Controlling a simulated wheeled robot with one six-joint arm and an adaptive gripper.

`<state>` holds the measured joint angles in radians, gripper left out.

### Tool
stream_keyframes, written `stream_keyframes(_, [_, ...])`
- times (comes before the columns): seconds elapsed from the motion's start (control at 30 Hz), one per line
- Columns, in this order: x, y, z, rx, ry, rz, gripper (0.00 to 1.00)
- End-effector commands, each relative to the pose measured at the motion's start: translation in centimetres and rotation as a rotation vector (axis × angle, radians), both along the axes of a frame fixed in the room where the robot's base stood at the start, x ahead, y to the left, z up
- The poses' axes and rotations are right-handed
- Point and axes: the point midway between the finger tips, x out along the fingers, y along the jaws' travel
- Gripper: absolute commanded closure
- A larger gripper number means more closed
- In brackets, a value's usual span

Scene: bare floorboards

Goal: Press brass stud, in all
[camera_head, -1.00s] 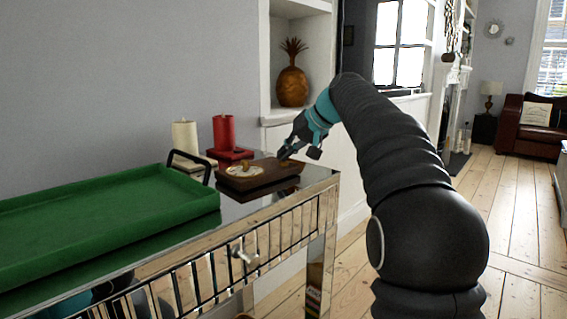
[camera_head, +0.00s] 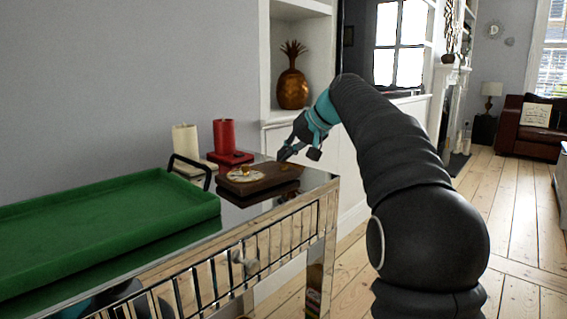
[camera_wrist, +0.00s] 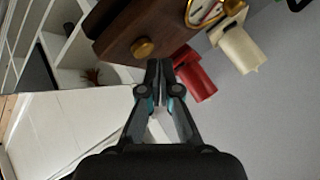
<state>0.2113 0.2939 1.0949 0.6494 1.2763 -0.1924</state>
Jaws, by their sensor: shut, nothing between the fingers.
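A dark wooden block (camera_head: 265,186) sits on the mirrored table. A brass stud (camera_wrist: 142,48) stands out from its face, and a white dial (camera_wrist: 203,11) with a brass rim is set farther along the same face. In the head view, the dial (camera_head: 246,176) is at the block's left, and the stud (camera_head: 284,168) shows small near its right end. My gripper (camera_wrist: 158,64) is shut and empty. In the wrist view, its fingertips are just beside the stud. In the head view, my gripper (camera_head: 282,158) is just above the block's right end; whether it touches is unclear.
A red cylinder (camera_head: 224,135) and a cream cylinder (camera_head: 185,138) stand behind the block. A green tray (camera_head: 110,212) with a black handle fills the table's left. The mirrored table (camera_head: 320,181) ends just right of the block.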

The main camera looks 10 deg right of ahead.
Motion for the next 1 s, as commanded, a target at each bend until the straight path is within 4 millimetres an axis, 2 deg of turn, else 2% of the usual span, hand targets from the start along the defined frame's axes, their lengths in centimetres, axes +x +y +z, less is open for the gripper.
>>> stream_keyframes(0.47, [0.0, 0.0, 0.6, 0.000, -0.001, -0.001, 1.00])
stream_keyframes(1.0, [0.0, 0.0, 5.2, 0.000, 0.000, 0.000, 1.00])
